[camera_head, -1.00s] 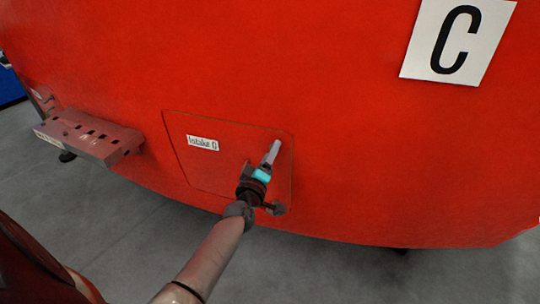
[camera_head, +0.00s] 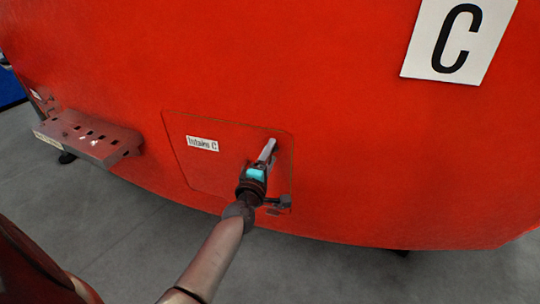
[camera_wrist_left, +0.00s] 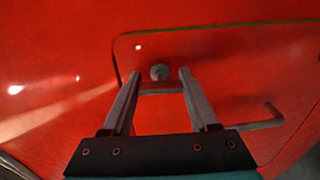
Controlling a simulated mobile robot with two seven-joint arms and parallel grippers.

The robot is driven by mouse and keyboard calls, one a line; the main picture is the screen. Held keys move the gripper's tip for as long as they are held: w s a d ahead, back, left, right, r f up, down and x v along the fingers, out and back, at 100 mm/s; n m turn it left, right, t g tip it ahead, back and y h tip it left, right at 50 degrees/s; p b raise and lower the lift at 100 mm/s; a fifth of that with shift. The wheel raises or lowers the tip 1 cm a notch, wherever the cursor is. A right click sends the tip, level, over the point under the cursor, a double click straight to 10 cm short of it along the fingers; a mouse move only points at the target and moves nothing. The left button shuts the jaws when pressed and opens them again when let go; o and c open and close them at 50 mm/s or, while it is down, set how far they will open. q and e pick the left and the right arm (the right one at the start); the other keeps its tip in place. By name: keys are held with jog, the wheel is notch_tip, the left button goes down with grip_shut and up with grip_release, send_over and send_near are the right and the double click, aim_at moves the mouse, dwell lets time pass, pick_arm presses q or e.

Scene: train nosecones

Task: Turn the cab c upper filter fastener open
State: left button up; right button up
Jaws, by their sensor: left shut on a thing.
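The panel marked "Intake C" (camera_head: 225,165) is set in the red cab front, under the big C sign (camera_head: 459,40). My left gripper (camera_head: 269,148) reaches the panel's upper right corner. In the left wrist view its two fingers (camera_wrist_left: 160,80) stand either side of the upper filter fastener (camera_wrist_left: 160,87), shut on its bar, with the round pivot just beyond. In the head view the fingers mostly hide this fastener. A lower fastener (camera_head: 284,202) sits at the panel's lower right, partly behind my wrist; an L-shaped bar (camera_wrist_left: 262,122) shows in the wrist view. My right gripper is out of view.
A perforated metal step (camera_head: 92,138) juts out left of the panel. The white "Intake C" label (camera_head: 202,143) is at the panel's upper left. Grey floor (camera_head: 130,220) lies below the cab.

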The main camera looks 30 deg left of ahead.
pick_arm(q)
jog(key=o, duration=1.4)
jog(key=shift+s, duration=0.15)
jog(key=shift+s+d, duration=0.15)
jog(key=shift+s, duration=0.15)
jog(key=v, duration=1.4)
jog(key=shift+s, duration=0.15)
